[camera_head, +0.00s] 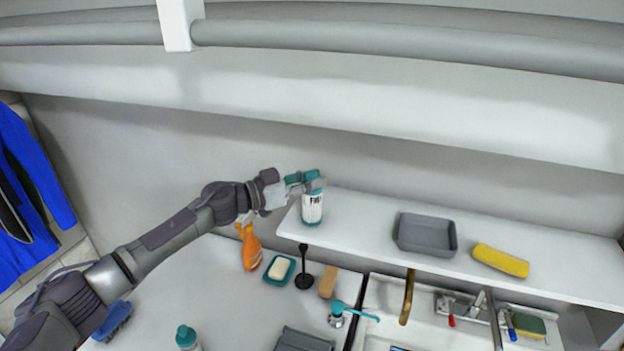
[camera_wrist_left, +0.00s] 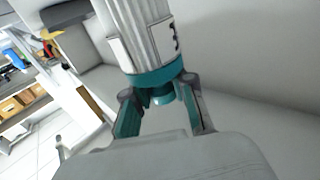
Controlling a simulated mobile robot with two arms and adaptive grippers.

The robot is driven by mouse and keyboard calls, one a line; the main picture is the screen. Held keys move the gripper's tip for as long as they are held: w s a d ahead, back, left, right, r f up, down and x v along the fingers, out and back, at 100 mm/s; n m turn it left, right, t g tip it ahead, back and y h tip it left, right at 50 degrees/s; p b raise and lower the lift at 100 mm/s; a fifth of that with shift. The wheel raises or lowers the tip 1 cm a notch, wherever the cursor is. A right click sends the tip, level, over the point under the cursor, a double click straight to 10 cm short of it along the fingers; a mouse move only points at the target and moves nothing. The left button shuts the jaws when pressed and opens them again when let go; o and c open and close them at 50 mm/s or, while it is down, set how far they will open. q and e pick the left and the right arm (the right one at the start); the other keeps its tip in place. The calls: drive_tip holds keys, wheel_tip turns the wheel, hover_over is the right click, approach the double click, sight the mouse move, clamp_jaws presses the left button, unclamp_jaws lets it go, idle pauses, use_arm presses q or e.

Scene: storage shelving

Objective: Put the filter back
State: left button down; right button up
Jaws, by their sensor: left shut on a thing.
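The filter (camera_head: 312,208) is a white cylinder with dark lettering and a teal end. In the head view it is upright at the left end of the white shelf (camera_head: 375,220); I cannot tell whether its base touches the shelf. My left gripper (camera_head: 304,181) reaches in from the left and is shut on the filter's teal top end. In the left wrist view, the filter's ribbed white body (camera_wrist_left: 138,35) extends away beyond the two fingers of the left gripper (camera_wrist_left: 160,95), which are around its teal end. My right gripper is not in view.
On the shelf, a grey tray (camera_head: 425,253) and a yellow sponge (camera_head: 501,261) lie to the right. The shelf between filter and tray is clear.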

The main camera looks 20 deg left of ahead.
use_arm(q)
drive_tip(key=c, duration=1.4)
unclamp_jaws()
drive_tip(key=shift+f, duration=0.15)
drive_tip(key=o, duration=0.4)
drive_tip(key=shift+o, duration=0.2)
drive_tip(key=shift+r, duration=0.2)
drive_tip(key=b+v, duration=0.3)
drive_tip(key=v, duration=0.9)
drive_tip(key=shift+b, duration=0.35)
drive_tip(key=shift+s+a, duration=0.1)
drive_tip(key=shift+s, duration=0.05)
